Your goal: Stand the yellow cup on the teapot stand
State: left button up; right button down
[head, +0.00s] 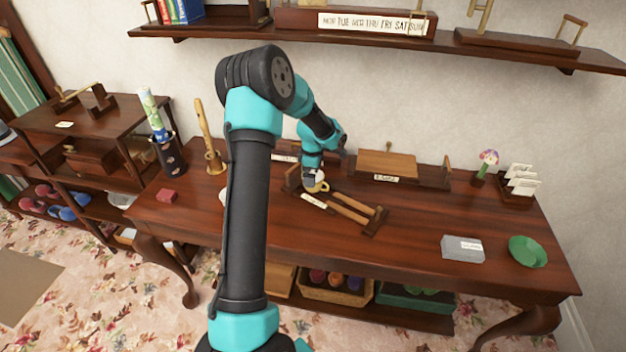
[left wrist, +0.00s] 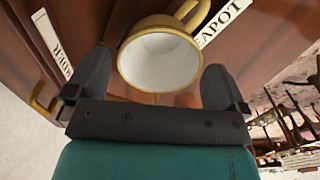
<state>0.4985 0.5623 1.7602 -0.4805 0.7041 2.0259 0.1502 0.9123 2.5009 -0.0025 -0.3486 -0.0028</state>
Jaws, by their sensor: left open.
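The yellow cup (head: 319,187) is at the left end of the wooden teapot stand (head: 352,212), beside its white label. In the left wrist view the cup (left wrist: 160,58) shows its white inside and its handle beside the label (left wrist: 225,20) that reads in part "APOT". My left gripper (head: 311,178) is at the cup, with its open fingers (left wrist: 155,85) on either side of the rim. I cannot tell whether the fingers touch the cup or whether its base rests on the stand. My right gripper is not in view.
A wooden box-like holder (head: 387,164) stands behind the stand. A grey labelled block (head: 462,248) and a green dish (head: 527,251) lie at the right.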

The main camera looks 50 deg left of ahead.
pick_arm(q)
notch_tip(320, 180, up, 8)
jog(key=shift+r, duration=0.1)
dwell(0.7)
